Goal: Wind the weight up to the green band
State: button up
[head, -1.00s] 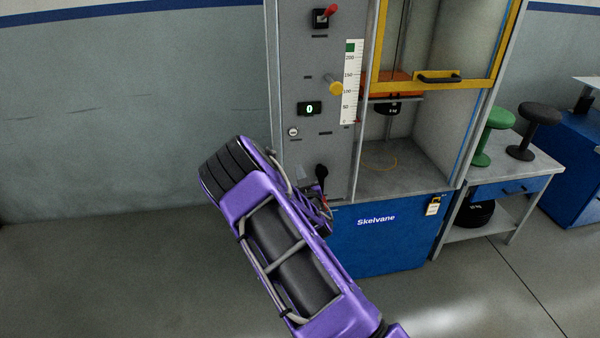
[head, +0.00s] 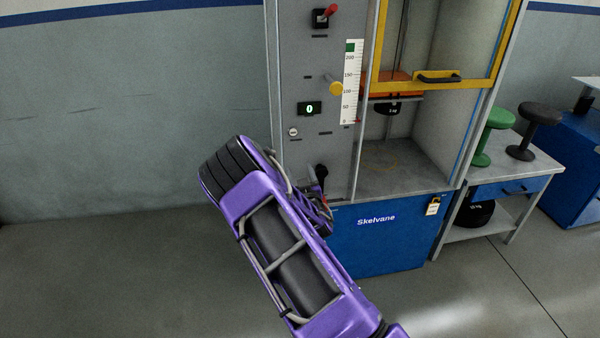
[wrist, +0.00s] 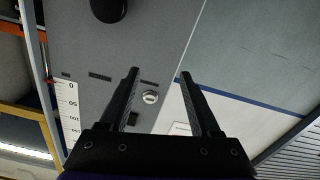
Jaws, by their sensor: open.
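The black weight (head: 386,109) with white lettering hangs below an orange plate (head: 390,84) inside the frame. The white scale (head: 349,95) has the green band (head: 350,46) at its top; it also shows upside down in the wrist view (wrist: 68,112), with a red pointer (wrist: 49,80) near 0. A black knob or handle (head: 321,171) stands low on the grey panel; a black rounded end (wrist: 108,8) shows at the wrist view's top. My gripper (wrist: 160,74) is open and empty, facing the panel. In the head view my arm mostly hides it.
The grey panel carries a display (head: 309,108) reading 0, a yellow knob (head: 336,88), a red-tipped lever (head: 329,12) and a round lock (wrist: 150,97). A yellow guard frame (head: 480,82) covers the upper bay. A side table (head: 540,160) holds green and black stools. Floor at left is clear.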

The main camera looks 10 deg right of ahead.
jog(key=s, duration=1.7)
jog(key=shift+s, duration=0.2)
